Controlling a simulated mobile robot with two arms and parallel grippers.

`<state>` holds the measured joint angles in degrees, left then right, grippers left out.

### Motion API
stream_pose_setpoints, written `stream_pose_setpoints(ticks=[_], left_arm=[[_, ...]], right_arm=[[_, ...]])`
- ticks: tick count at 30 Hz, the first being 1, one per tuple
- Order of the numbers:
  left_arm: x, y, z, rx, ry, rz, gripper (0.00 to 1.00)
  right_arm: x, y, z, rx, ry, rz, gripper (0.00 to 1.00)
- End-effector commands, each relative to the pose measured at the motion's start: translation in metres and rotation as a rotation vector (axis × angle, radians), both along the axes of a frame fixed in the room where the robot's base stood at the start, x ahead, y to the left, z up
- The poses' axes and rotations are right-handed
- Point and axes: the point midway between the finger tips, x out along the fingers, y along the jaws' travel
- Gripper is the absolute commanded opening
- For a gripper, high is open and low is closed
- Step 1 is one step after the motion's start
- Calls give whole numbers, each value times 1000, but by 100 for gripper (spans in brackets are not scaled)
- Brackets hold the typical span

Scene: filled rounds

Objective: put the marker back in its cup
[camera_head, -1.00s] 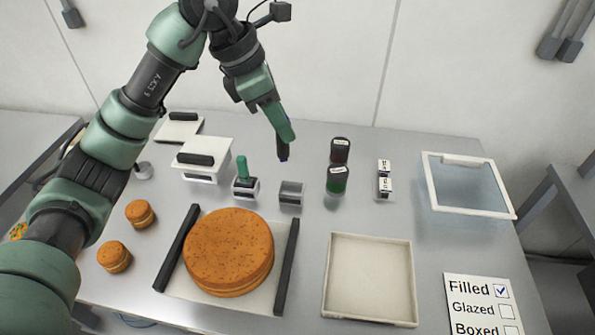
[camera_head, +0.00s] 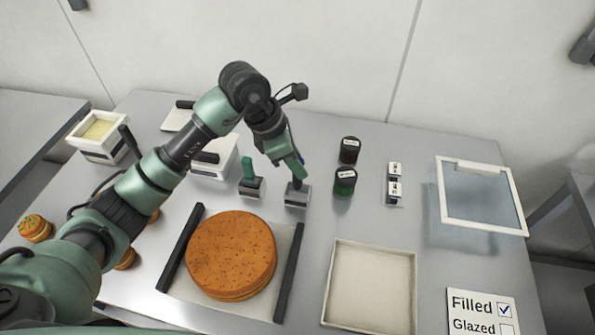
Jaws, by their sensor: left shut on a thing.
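The marker points down over a small grey cup (camera_head: 296,200) behind the round cake. Its lower end is at the cup's mouth; I cannot tell how far inside it is. A green marker (camera_head: 249,167) stands upright in a similar cup (camera_head: 251,190) just to the left. My right gripper is not in view.
A large round cake (camera_head: 231,255) lies on a board in front of the cups. Two dark jars (camera_head: 345,182) stand to the right, with small labelled blocks (camera_head: 394,185) beyond. An empty beige tray (camera_head: 370,290) is front right, and a clear-lidded box (camera_head: 480,195) behind it.

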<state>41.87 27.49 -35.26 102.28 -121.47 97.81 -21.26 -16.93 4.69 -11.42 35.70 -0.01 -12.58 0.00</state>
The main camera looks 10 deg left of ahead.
Motion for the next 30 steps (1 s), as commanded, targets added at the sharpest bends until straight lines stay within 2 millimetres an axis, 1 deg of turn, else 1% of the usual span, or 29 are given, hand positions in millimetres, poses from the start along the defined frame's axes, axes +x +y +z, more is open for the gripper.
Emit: stream_pose_setpoints(ticks=[1, 4, 8, 13, 20, 24, 25, 26, 27, 30], left_arm=[[0, 0, -4, -1, 1, 1, 0], [0, 0, -10, -1, 0, 0, 0], [-1, 0, -22, 0, 2, 0, 0], [-1, -1, -45, -1, 3, 0, 0], [0, 0, -48, -1, -3, 0, 0], [0, 0, -52, 0, -2, 0, 0], [0, 0, -50, 0, -2, -1, 30], [0, 0, -50, 0, -2, -1, 38], [0, 0, -50, 0, -2, -1, 43], [0, 0, -50, 0, -2, -1, 43]], right_arm=[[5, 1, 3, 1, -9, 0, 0], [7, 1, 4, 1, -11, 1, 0], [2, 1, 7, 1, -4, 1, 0], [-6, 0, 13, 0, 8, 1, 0], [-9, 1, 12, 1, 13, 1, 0], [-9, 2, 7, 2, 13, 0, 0], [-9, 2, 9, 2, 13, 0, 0], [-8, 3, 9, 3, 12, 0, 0], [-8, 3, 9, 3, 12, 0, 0], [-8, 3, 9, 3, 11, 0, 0]])
